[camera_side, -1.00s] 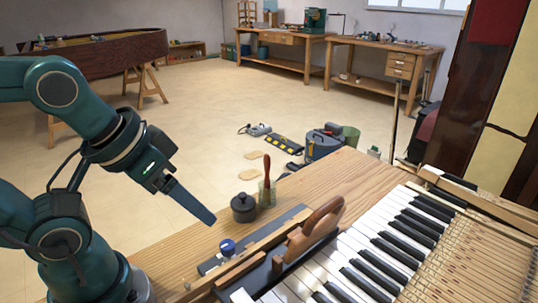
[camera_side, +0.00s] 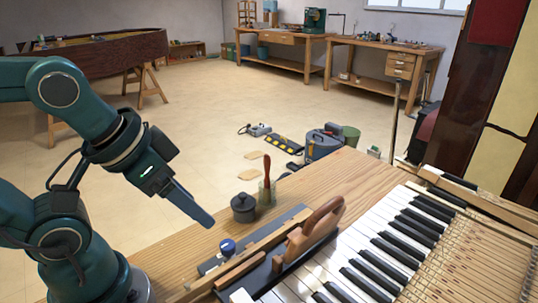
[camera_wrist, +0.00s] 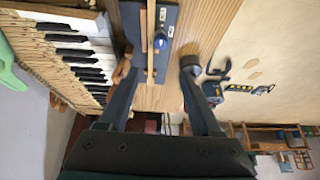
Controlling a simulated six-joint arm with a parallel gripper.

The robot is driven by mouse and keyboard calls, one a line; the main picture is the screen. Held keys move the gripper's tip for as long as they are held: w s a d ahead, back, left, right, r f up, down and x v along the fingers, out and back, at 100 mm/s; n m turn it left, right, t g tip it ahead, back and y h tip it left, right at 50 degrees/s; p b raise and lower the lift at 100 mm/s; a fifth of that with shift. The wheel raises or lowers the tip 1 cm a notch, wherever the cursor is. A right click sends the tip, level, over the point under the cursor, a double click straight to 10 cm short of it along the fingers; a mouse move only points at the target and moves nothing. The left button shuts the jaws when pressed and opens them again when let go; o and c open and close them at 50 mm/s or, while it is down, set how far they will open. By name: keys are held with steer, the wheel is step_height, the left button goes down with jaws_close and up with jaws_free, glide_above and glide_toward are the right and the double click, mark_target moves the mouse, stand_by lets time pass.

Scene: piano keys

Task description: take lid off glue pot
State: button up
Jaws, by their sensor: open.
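The glue pot (camera_side: 242,213) is a small dark round pot standing on the wooden bench, with its dark knobbed lid (camera_side: 243,200) on top. My gripper (camera_side: 207,222) is just left of the pot in the side view, pointing down towards the bench and apart from the pot. Its fingers overlap there, but in the wrist view my gripper (camera_wrist: 158,62) is spread wide with nothing held between the fingers. A blurred dark and tan round shape shows near the right fingertip in the wrist view; I cannot tell whether it is the pot.
A glass jar with a red-brown handled brush (camera_side: 266,185) stands close right of the pot. Bare bench (camera_side: 185,245) shows left of the pot.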

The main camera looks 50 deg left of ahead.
steer(key=o, duration=0.6)
steer(key=shift+c, duration=0.2)
steer(key=w+a+r, duration=0.1)
steer(key=w+r, duration=0.3)
steer(key=w, duration=0.1)
steer(key=n+g, duration=0.3)
steer(key=g, duration=0.3)
glide_above(243, 193)
step_height(243, 193, down, 11)
steer(key=shift+d+r, duration=0.1)
steer(key=shift+r, duration=0.05)
steer(key=shift+f, duration=2.6)
